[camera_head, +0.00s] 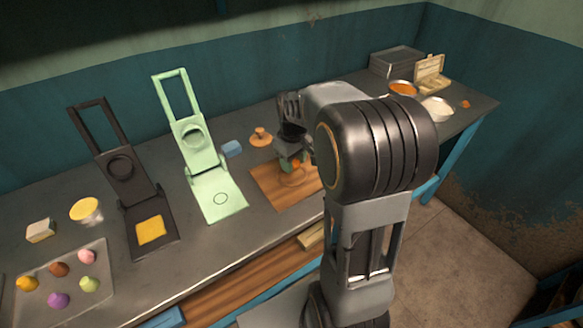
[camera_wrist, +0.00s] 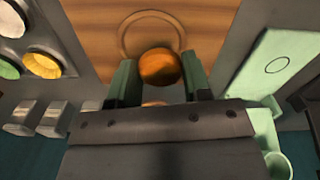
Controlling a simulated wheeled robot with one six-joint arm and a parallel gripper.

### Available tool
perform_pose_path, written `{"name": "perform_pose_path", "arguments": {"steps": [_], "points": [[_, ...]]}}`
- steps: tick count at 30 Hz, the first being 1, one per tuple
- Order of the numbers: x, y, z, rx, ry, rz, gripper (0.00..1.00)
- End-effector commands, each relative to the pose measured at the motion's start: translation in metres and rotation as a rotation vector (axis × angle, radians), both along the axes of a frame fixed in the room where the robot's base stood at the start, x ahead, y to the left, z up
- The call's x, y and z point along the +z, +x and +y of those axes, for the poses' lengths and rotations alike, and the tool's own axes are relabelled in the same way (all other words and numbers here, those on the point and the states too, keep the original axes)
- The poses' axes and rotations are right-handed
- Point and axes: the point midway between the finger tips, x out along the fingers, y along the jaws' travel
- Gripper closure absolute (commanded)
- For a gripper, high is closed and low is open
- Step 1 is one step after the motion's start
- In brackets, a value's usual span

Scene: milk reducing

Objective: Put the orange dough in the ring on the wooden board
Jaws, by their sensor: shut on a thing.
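The orange dough (camera_wrist: 159,67) is a round ball between the two green fingers of my gripper (camera_wrist: 159,78) in the wrist view. My gripper is shut on it. In the head view the dough (camera_head: 296,163) shows small beneath my gripper (camera_head: 291,160), partly hidden by it. The wooden board (camera_head: 264,186) lies under my gripper, its right part hidden by my arm. The ring (camera_wrist: 126,32) on the board appears as a thin circle, and the dough overlaps its near edge in the wrist view. I cannot tell how high the dough is above the board.
Left of the board stand a light green press (camera_head: 222,205) and a black press (camera_head: 166,238), both open. A blue block (camera_head: 232,149) and an orange stamp-like thing (camera_head: 260,139) are behind. A tray (camera_head: 88,313) with several coloured dough balls is at the left. Bowls (camera_head: 437,108) stand at far right.

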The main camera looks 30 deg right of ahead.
Motion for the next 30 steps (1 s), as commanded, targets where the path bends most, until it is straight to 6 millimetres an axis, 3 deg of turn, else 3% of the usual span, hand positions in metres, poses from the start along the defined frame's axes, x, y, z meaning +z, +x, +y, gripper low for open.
{"name": "perform_pose_path", "arguments": {"steps": [6, 14, 21, 30], "points": [[-0.022, 0.017, -0.006, 0.0, 0.0, -0.001, 0.81], [-0.031, 0.024, -0.009, -0.001, 0.0, 0.0, 0.81], [-0.059, 0.025, -0.009, 0.0, 0.0, 0.0, 0.81], [-0.063, 0.025, -0.009, -0.001, 0.0, -0.002, 0.81]]}}
